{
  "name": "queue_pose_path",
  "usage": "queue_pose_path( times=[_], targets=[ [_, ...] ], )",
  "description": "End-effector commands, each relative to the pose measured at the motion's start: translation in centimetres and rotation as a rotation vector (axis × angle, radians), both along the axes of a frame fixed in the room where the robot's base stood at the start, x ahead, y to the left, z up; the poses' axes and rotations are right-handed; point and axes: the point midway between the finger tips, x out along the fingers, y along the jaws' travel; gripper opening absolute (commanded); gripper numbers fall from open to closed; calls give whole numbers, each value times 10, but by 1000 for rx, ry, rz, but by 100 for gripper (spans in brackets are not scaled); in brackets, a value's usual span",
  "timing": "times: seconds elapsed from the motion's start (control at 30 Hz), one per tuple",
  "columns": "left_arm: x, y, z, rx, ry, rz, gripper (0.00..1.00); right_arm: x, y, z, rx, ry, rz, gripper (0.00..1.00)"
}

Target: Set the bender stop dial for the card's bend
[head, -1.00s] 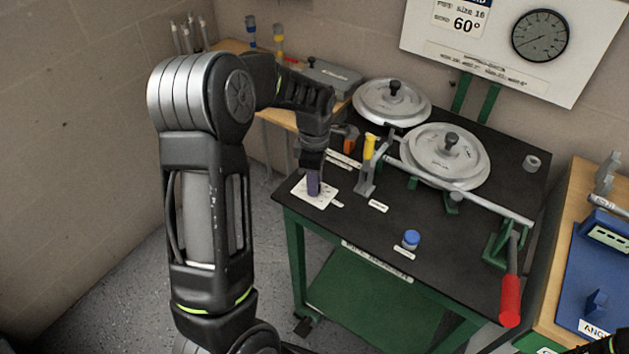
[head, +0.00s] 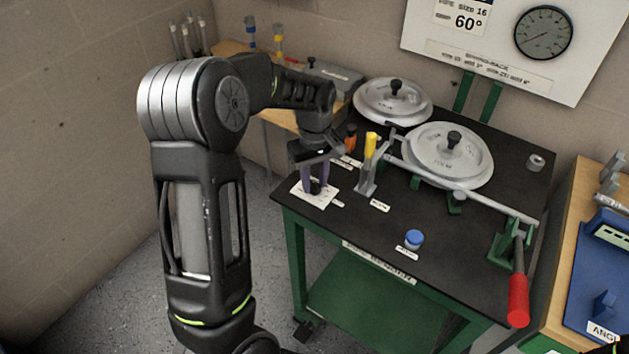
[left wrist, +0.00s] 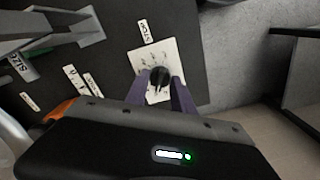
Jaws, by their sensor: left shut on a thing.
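The stop dial is a black knob (left wrist: 159,75) on a white plate (left wrist: 174,52) with marks around it, labelled STOP, at the near left corner of the bender table. The plate also shows in the head view (head: 308,197). My left gripper (head: 316,188) points down over the plate, and its purple fingers are shut on the knob from both sides. The dial's setting is too small to read. The card (head: 464,17) on the wall board reads pipe size 16 and 60°. My right gripper is not in view.
The bender table (head: 330,226) carries two round formers (head: 449,160), a yellow-handled clamp (head: 370,150), a blue-capped item (head: 413,239) and a long lever with a red grip (head: 518,300). A wooden bench with a blue plate (head: 585,275) stands at right.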

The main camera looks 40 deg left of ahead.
Motion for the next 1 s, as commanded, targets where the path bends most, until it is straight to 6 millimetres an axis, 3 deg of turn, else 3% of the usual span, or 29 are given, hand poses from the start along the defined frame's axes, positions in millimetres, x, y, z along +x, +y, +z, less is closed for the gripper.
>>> queue_pose_path(
  times=[1.0],
  targets=[
    [1,1,1,2,-3,-963,0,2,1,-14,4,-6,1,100]
  ],
)
